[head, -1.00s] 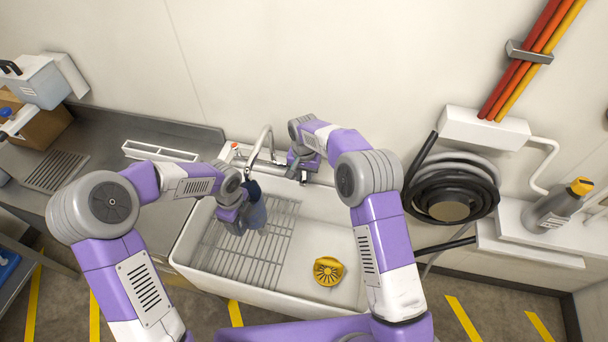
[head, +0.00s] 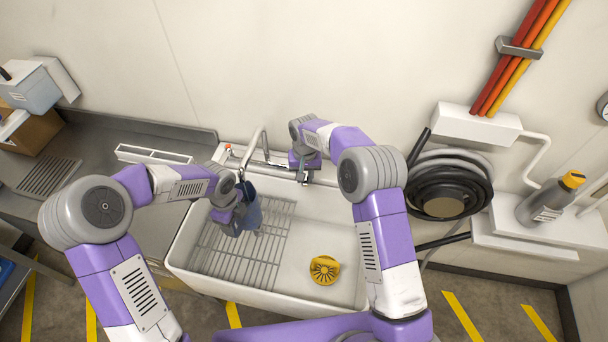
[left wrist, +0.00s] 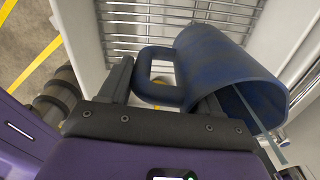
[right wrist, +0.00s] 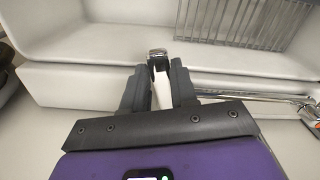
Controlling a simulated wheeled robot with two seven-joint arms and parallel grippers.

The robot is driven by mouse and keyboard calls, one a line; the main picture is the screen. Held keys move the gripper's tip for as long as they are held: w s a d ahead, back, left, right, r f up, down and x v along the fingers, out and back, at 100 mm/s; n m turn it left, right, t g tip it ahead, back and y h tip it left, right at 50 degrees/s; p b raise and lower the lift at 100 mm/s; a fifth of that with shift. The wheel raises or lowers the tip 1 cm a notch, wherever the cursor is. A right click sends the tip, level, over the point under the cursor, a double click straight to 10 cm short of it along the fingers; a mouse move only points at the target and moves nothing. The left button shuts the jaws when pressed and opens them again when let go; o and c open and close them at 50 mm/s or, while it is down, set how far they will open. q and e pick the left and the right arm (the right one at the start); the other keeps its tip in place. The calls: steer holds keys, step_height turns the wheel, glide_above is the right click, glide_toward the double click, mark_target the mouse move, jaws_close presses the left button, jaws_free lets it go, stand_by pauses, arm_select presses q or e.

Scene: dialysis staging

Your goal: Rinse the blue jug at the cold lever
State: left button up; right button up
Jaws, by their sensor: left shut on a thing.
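My left gripper (head: 240,200) is shut on the dark blue jug (head: 250,217) near its handle, over the left part of the sink (head: 328,240), below the spout (head: 252,150). In the left wrist view the jug (left wrist: 215,65) is tilted, its mouth toward the lower right. A thin bluish strip crosses its mouth; I cannot tell whether it is water. My right gripper (head: 303,168) is at the right end of the tap. In the right wrist view a pale lever (right wrist: 162,90) with a chrome tip lies between its fingers (right wrist: 160,85); I cannot tell whether they grip it.
A wire rack (head: 250,255) covers the sink's left side. A yellow slotted piece (head: 324,269) lies on the right of the basin. A coiled black hose (head: 448,187) and a grey bottle (head: 545,203) are further right. The steel counter (head: 100,185) is to the left.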

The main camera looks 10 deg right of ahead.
steer(key=o, duration=0.4)
step_height(320, 180, up, 12)
steer(key=shift+r, duration=0.1)
stand_by(0.4)
